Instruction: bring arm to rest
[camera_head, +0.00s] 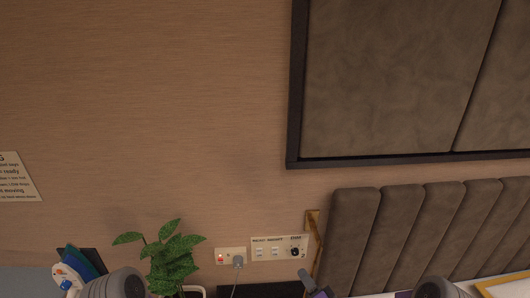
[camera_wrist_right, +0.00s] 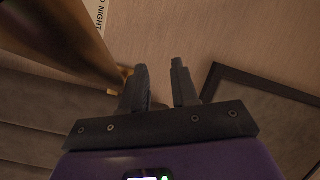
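My right gripper (camera_head: 304,274) shows at the bottom edge of the head view, in front of the wall near the switch panel, with only its tip and a bit of purple body visible. In the right wrist view my right gripper (camera_wrist_right: 159,78) has its two dark fingers apart, with bare wall between them and nothing held. My right forearm shows as a grey rounded part at the bottom right of the head view. A grey part of my left arm shows at the bottom left. My left gripper is not visible.
A leafy plant (camera_head: 172,256), a socket with a plug (camera_head: 238,261) and a switch panel (camera_head: 279,248) are along the wall. Padded panels (camera_head: 400,230) stand at right, below a dark-framed panel (camera_head: 390,80). A gold post (camera_wrist_right: 70,40) is close left of the fingers.

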